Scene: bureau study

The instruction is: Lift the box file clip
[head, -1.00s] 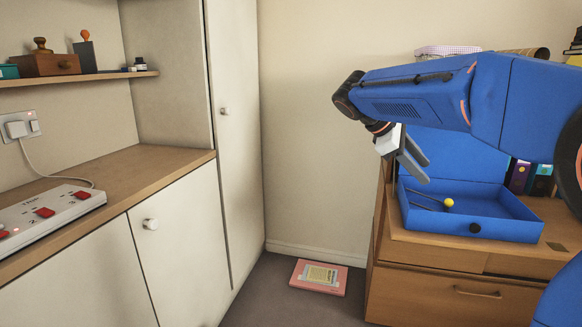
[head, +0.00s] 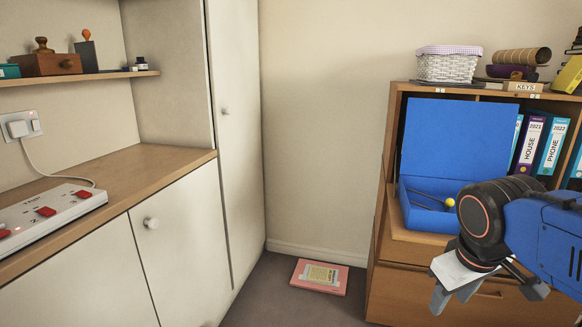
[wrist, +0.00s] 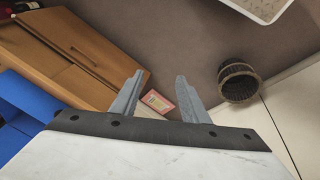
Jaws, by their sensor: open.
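The blue box file (head: 458,138) stands open on the wooden bureau, its lid upright against the back. The clip inside it is a thin metal wire arm (head: 428,200) with a yellow ball (head: 449,203) at its end. My gripper (head: 452,300) is open and empty, in front of the bureau drawers, below and in front of the box file. In the wrist view, the grey fingers (wrist: 155,98) are apart with nothing between them, and a blue part of the box file (wrist: 30,90) shows at the left edge. My arm hides the right part of the box tray.
Ring binders (head: 528,142) stand right of the lid. A white basket (head: 447,66) sits on the bureau top. A pink book (head: 319,276) lies on the floor. A dark wicker bin (wrist: 239,83) shows in the wrist view. The floor between cabinet and bureau is otherwise clear.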

